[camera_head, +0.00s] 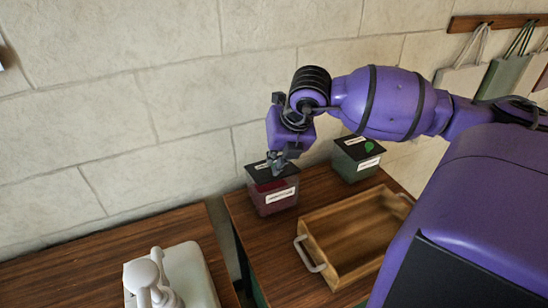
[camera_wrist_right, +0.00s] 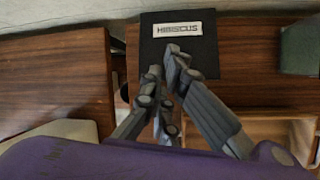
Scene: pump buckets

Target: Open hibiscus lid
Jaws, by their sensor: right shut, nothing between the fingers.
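The hibiscus container (camera_head: 274,198) is a dark red box with a black lid (camera_head: 262,172) and a white label on its front. It stands near the back left corner of the right-hand table. In the right wrist view the black lid (camera_wrist_right: 205,60) shows flat from above, with a white HIBISCUS label (camera_wrist_right: 183,29). My right gripper (camera_head: 277,168) is over the lid, its fingertips (camera_wrist_right: 172,58) shut with nothing between them. I cannot tell whether the fingertips touch the lid. My left gripper is not in view.
A green container (camera_head: 357,158) with a black lid stands to the right of the hibiscus one. An empty wooden tray (camera_head: 314,252) with metal handles lies in front. A gap separates this table from the left table (camera_head: 60,285), which holds a white pump dispenser (camera_head: 150,277). A stone wall stands close behind.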

